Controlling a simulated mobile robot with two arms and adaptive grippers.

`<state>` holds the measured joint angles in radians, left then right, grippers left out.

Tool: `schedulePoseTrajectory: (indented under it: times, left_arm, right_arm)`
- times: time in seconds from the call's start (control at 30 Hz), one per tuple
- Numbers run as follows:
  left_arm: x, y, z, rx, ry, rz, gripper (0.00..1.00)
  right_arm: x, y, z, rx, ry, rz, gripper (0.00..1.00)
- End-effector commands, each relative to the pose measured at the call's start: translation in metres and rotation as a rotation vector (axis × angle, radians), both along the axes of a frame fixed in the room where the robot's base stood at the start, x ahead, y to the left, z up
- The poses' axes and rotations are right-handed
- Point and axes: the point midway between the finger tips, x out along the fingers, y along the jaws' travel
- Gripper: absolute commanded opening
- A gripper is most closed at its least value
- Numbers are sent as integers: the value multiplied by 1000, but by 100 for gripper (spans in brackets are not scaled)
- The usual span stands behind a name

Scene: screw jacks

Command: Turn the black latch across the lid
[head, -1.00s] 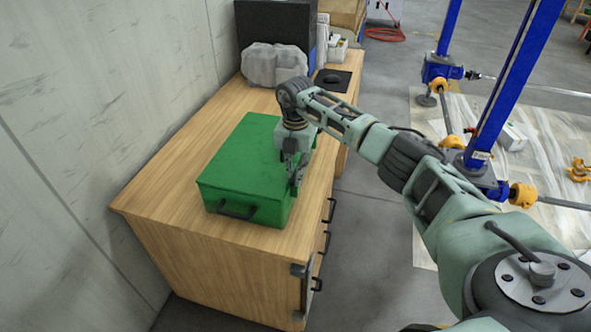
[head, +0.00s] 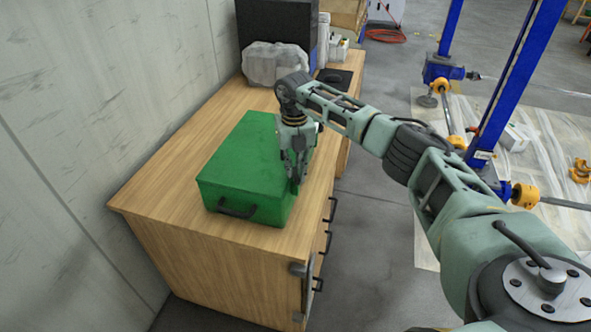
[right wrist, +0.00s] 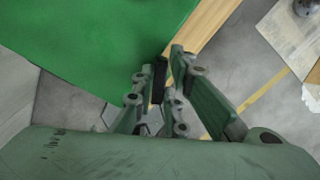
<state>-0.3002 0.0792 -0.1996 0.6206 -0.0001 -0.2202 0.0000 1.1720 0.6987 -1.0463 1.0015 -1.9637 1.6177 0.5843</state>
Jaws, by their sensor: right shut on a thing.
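The green box (head: 245,165) with its flat lid sits shut on the wooden cabinet (head: 165,195). A black handle (head: 237,209) is on its near end. My right gripper (head: 296,180) points down at the box's right long side. In the right wrist view my right gripper (right wrist: 168,68) is shut on the black latch (right wrist: 159,80), a small dark upright piece beside the edge of the green lid (right wrist: 100,45). The fingers hide much of the latch, and its angle is hard to tell. My left gripper is not in view.
A grey-white wrapped lump (head: 274,62) and a black case (head: 275,25) stand at the cabinet's far end. A wall (head: 90,90) runs along the left. Blue jack posts (head: 515,75) stand on the floor at right. The cabinet top's near left is clear.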

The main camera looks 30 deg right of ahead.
Motion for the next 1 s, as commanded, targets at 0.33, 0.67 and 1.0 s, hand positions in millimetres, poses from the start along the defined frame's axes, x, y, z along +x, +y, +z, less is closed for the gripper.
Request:
schedulePoseTrajectory:
  times: [0.33, 0.67, 1.0]
  left_arm:
    - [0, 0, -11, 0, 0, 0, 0]
    - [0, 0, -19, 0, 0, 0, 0]
    - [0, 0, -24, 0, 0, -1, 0]
  right_arm:
    - [1, 2, 0, 0, -2, 328, 0]
    - [1, 5, 0, -1, -3, 640, 0]
    - [0, 8, 1, -1, -4, 909, 0]
